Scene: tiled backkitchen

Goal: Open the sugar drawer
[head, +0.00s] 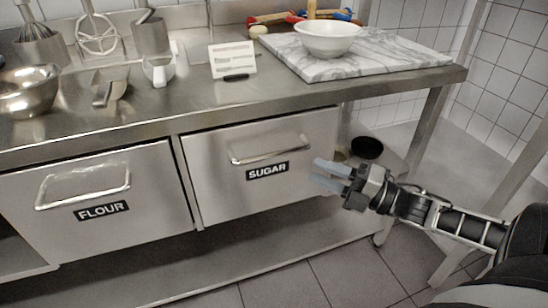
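The sugar drawer (221,184) is a steel-fronted drawer under the counter, with a black SUGAR label (267,171) and a bar handle (270,149) near its top. Its front looks flush with the counter frame. My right gripper (323,176) is in front of the drawer's right end, to the right of the label and below and right of the handle. Its two fingers are apart with nothing between them, and it does not hold the handle. My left gripper is not in view.
The flour drawer (150,212) with its handle (83,185) is at left. The counter (205,103) holds a white bowl (327,38) on a marble board (395,57), a card (232,60), scoops and a metal bowl (28,91). A lower shelf (190,268) runs beneath.

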